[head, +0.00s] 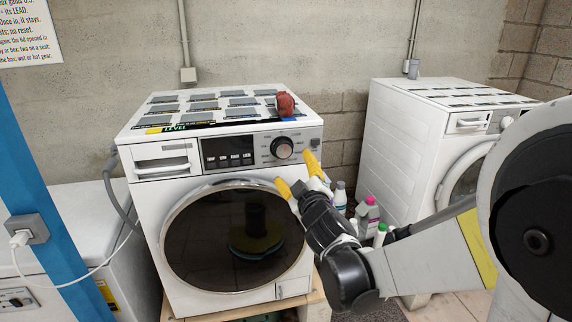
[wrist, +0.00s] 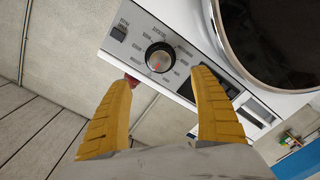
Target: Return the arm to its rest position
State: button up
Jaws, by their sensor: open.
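My gripper (head: 298,172) is open and empty in front of the right side of a white washing machine (head: 152,203). Its yellow fingers are apart, near the control panel and the upper right of the round door (head: 236,236). In the wrist view my gripper (wrist: 158,105) shows its two fingers spread, with the machine's round dial (wrist: 160,57) beyond and between them. The dial (head: 282,148) also shows in the head view, left of the fingers. My arm reaches in from the right of the head view, bent at its joints.
A reddish object (head: 285,104) sits on the machine's top edge. Several bottles (head: 368,213) stand between this machine and a second washer (head: 395,150) at right. A blue post (head: 38,190) with an outlet and white cable stands at left.

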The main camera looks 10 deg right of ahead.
jog(key=s+d+f+m+g+h, duration=0.1)
jog(key=s+d+m+g, duration=0.15)
jog(key=s, duration=0.35)
jog(key=s+d+f+m+g+h, duration=0.2)
jog(key=s+m+g, duration=0.15)
jog(key=s, duration=0.35)
jog(key=s+a+f+m+g+y, duration=0.1)
jog(key=s+a+f+g, duration=0.1)
jog(key=s, duration=0.6)
jog(key=s+a+f+m+g+y, duration=0.2)
jog(key=s+f, duration=0.3)
jog(key=s, duration=0.3)
jog(key=shift+s+a+g, duration=0.2)
jog(key=shift+s+g, duration=0.2)
